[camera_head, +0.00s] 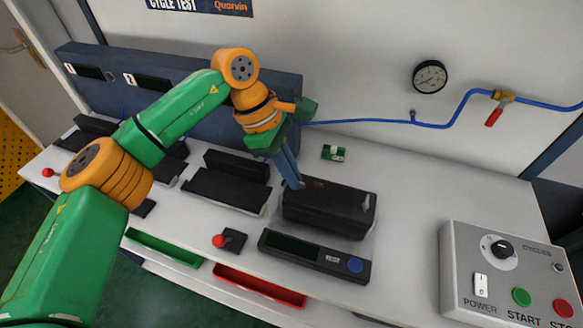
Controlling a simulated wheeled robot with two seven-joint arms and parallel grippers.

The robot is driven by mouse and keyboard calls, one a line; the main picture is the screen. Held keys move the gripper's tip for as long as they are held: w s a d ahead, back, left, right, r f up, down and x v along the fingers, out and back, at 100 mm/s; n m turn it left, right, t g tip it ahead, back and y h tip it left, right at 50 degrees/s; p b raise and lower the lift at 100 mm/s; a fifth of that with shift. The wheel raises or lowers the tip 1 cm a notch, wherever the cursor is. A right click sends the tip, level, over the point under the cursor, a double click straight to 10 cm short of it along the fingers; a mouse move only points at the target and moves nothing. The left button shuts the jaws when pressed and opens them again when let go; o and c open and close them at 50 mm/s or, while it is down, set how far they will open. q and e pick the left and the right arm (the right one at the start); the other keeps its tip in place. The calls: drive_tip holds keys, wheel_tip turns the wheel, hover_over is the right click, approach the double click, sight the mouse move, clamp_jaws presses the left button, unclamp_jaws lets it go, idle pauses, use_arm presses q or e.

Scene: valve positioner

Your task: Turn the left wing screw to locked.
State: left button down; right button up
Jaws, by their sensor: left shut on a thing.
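The black valve positioner (325,212) sits on the test fixture (312,256) in the middle of the bench. Its right wing screw (366,203) shows as a small grey tab at the right end of its top. My left gripper (296,184) reaches down from above to the left end of the positioner. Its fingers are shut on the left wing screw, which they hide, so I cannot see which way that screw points. My right gripper is out of the picture.
A grey control box (460,262) with buttons and a dial stands at the right. Black fixtures (228,190) line the bench at left. A red-knobbed lever (219,240) is in front. A small green part (333,153) lies behind. The bench right of the positioner is clear.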

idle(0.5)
use_arm(q)
drive_tip(key=c, duration=1)
unclamp_jaws()
drive_tip(key=shift+w+a+r, duration=0.1)
drive_tip(key=shift+r, duration=0.15)
drive_tip(key=v, duration=0.6)
drive_tip(key=shift+r, duration=0.25)
